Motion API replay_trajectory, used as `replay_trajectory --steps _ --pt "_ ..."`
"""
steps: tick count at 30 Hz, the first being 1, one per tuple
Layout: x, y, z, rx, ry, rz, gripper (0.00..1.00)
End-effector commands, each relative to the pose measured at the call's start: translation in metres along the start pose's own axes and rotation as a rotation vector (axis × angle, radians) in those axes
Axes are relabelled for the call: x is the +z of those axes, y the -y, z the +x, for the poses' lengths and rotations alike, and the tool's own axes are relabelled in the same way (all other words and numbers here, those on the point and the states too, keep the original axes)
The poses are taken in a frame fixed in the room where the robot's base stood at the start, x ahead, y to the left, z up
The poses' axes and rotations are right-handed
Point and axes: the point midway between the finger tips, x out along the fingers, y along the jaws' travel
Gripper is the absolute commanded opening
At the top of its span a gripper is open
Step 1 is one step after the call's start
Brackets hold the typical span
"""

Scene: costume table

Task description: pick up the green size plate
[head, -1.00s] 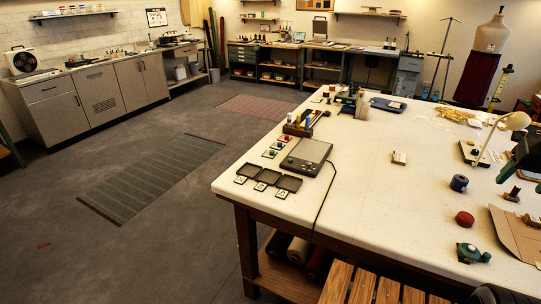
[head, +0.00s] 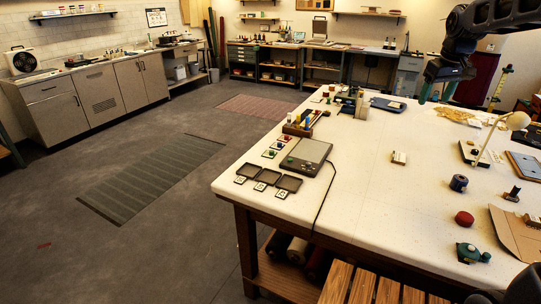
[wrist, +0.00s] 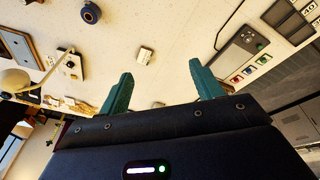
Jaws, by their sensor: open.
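The green size plate (head: 269,154) looks like a small pale square with a green mark. It lies flat on the white table beside the dark scale-like device, nearest the black trays in a short row of similar plates. It also shows in the wrist view (wrist: 262,59), right of my fingers. My gripper (head: 436,92) has teal fingers, spread apart and empty, above the far right part of the table. In the wrist view my gripper (wrist: 160,70) shows both fingers with nothing between them. It is well away from the plate.
The dark device (head: 306,156) sits right beside the plates, its cable running to the front edge. Black trays (head: 267,180) lie near the table's left corner. A wooden rack (head: 300,126) stands behind the plates. A white lamp (head: 490,140) stands at right. The table's middle is mostly clear.

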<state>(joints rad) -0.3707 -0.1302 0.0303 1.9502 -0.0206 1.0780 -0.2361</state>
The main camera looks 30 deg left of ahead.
Motion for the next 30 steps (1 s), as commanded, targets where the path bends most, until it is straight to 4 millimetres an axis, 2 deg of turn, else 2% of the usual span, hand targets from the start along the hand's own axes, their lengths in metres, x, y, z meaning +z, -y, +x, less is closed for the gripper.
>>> replay_trajectory --steps 1,3,8,15,23,30 --pt "-0.02 0.008 0.006 -0.008 0.009 -0.035 0.65" --pt "-0.044 0.019 0.013 -0.017 0.017 -0.082 0.65" --pt "-0.096 0.049 0.033 -0.037 0.037 -0.186 0.65" --pt "-0.168 0.107 0.07 -0.068 0.065 -0.344 0.65" --pt "-0.232 0.187 0.119 -0.101 0.094 -0.514 0.65" --pt "-0.274 0.273 0.173 -0.131 0.121 -0.669 0.65"
